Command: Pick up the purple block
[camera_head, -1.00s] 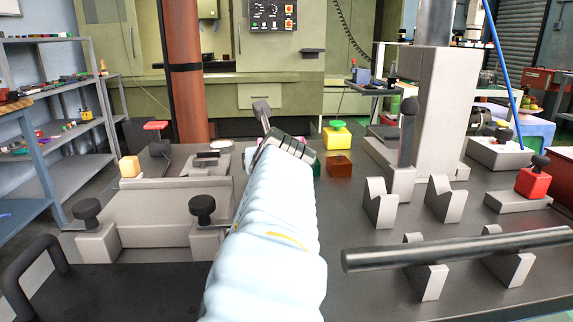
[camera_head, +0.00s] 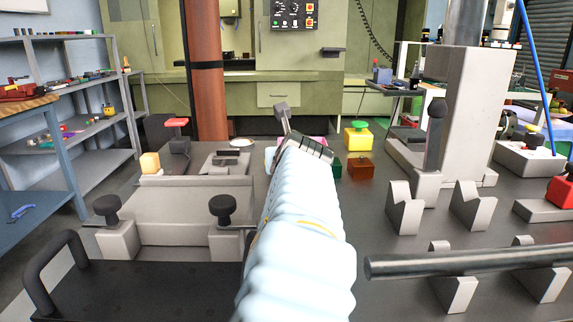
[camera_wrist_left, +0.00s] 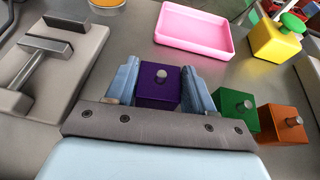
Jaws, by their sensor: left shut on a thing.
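The purple block (camera_wrist_left: 157,92), a small cube with a metal peg on top, sits between the two fingers of my left gripper (camera_wrist_left: 158,88) in the left wrist view. The fingers are shut on its sides. I cannot tell whether the block touches the cart top. My right gripper is not in either view.
A green block (camera_wrist_left: 236,110) and an orange-brown block (camera_wrist_left: 283,124) stand close to the right of the gripper. A pink tray (camera_wrist_left: 195,30) lies behind it, with a yellow block (camera_wrist_left: 275,40) beside the tray. A grey vise (camera_wrist_left: 45,60) is at left. V-blocks (camera_head: 404,208) and a metal bar (camera_head: 470,262) lie at right.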

